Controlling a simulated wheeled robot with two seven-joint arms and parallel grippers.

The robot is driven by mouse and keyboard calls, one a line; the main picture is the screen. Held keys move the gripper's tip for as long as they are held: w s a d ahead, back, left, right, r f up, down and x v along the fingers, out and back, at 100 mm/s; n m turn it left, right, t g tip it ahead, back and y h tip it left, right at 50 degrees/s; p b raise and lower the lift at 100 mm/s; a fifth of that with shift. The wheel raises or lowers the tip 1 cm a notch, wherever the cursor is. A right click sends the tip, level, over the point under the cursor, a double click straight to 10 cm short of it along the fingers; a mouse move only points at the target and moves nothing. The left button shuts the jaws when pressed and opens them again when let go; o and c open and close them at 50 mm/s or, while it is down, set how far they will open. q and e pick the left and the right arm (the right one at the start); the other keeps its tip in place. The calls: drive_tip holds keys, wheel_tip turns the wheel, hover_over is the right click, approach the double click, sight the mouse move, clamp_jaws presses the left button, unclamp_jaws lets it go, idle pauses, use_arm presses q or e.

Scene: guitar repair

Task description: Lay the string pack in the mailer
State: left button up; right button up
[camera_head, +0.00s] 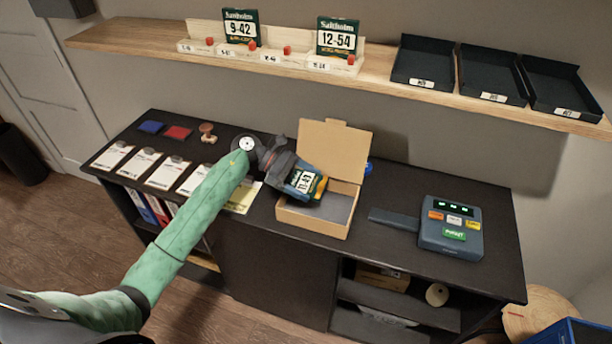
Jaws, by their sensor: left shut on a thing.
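The mailer (311,222) is an open cardboard box on the dark bench, its lid (334,148) standing up at the back and a grey floor showing inside. My left gripper (292,178) is shut on the string pack (306,183), a small blue and yellow pack with a white number label. The pack is tilted and held over the left part of the mailer; I cannot tell whether it touches the box. The gripper hides part of the pack and of the box's left rear side. My right gripper is not in view.
A grey device with coloured buttons (451,229) stands right of the mailer. Clipboards (143,162), ink pads (177,132) and a stamp (207,131) lie to the left. The shelf above holds two string packs (337,38) and black trays (424,65).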

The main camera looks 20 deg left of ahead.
use_arm(q)
drive_tip(key=shift+s+f, duration=0.1)
drive_tip(key=shift+f, duration=2)
drive_tip(key=o, duration=0.9)
drive_tip(key=shift+c, duration=0.2)
drive_tip(key=shift+a, duration=0.1)
